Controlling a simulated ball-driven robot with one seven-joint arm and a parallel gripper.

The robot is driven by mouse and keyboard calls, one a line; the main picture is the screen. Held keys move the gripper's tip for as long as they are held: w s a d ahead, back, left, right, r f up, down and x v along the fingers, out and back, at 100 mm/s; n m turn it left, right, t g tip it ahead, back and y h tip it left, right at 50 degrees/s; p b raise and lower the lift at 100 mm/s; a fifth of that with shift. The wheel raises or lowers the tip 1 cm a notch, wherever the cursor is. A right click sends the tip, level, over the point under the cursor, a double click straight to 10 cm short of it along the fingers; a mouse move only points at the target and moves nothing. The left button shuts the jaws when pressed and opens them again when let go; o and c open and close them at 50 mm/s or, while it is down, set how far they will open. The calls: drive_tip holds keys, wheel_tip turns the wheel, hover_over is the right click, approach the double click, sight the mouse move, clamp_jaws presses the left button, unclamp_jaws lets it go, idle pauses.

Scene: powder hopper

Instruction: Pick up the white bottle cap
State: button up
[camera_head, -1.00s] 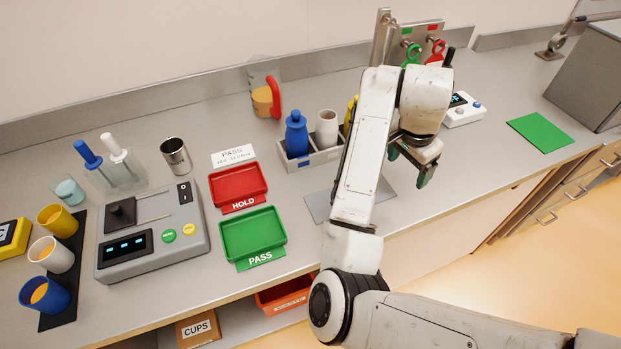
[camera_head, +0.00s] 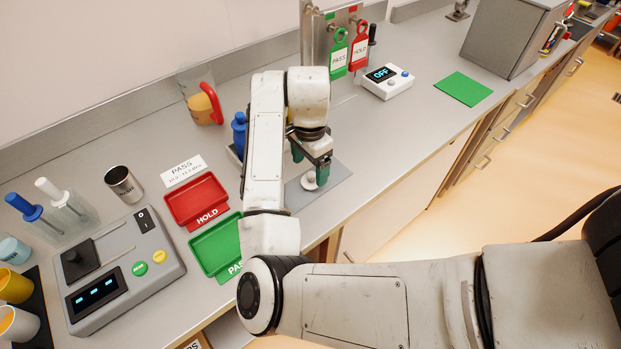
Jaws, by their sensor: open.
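A small white round piece, which looks like the white bottle cap (camera_head: 309,183), lies on the flat grey mat (camera_head: 335,180) near the front of the counter. My gripper (camera_head: 310,163) points down over the mat with its green-tipped fingers apart. One fingertip is close to the right side of the cap; the other is farther back and left. I cannot tell whether a finger touches the cap. Nothing shows held between the fingers.
The blue bottle (camera_head: 239,133) stands left of my arm, its holder mostly hidden. The red HOLD tray (camera_head: 197,200) and green PASS tray (camera_head: 215,247) lie left. The counter right of the mat is clear up to the white OFF device (camera_head: 387,82).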

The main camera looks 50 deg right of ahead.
sight(311, 174)
wheel_tip(311, 174, down, 4)
drive_tip(key=shift+d+p, duration=0.15)
drive_tip(key=shift+p, duration=0.25)
drive_tip(key=shift+c, duration=0.3)
drive_tip(key=c, duration=1)
